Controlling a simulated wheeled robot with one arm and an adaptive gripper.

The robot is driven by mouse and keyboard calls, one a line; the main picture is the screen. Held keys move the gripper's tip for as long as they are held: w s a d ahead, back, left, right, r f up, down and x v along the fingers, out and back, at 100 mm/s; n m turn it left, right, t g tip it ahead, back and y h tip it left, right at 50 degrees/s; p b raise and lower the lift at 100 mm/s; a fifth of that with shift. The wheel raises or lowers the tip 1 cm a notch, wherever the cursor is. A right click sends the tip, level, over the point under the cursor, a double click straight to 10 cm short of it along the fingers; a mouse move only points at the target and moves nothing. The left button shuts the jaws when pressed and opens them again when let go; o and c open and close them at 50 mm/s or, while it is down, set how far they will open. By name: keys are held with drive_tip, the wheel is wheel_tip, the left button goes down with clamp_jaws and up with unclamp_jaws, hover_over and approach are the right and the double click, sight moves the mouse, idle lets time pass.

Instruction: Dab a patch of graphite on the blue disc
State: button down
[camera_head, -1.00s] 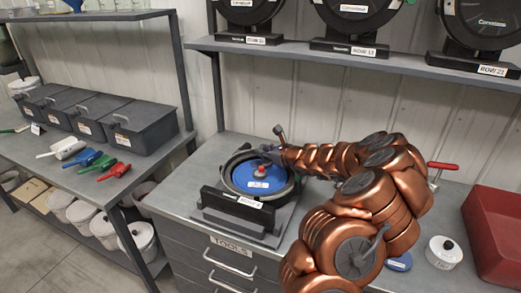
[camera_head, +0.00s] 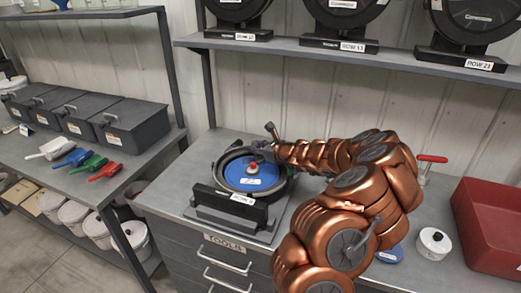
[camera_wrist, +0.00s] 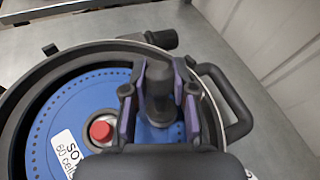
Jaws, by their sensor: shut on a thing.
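The blue disc (camera_head: 247,180) lies in the round black housing of the seed meter on the bench, with a red knob (camera_head: 253,166) at its centre. In the wrist view the blue disc (camera_wrist: 62,110) shows its ring of small holes, a white label and the red knob (camera_wrist: 101,131). My gripper (camera_head: 270,150) is over the far right part of the disc. In the wrist view my gripper (camera_wrist: 160,105) is shut on a dark, round-ended tool (camera_wrist: 160,88), above the disc near its rim. I cannot tell whether the tool touches the disc, and the surface beneath it is hidden.
A black bracket with a label (camera_head: 235,201) stands in front of the meter. A black handle (camera_wrist: 228,92) sticks out beside the housing.

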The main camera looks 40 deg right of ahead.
drive_tip(key=shift+w+a+b, duration=1.5)
drive_tip(key=shift+w+a, duration=0.95)
drive_tip(key=shift+a, duration=0.3)
wheel_tip(320, 180, up, 6)
drive_tip(key=p, duration=0.5)
drive_tip(key=shift+r, duration=0.1)
drive_tip(key=shift+r+p, duration=1.25)
drive_tip(key=shift+r, duration=0.15)
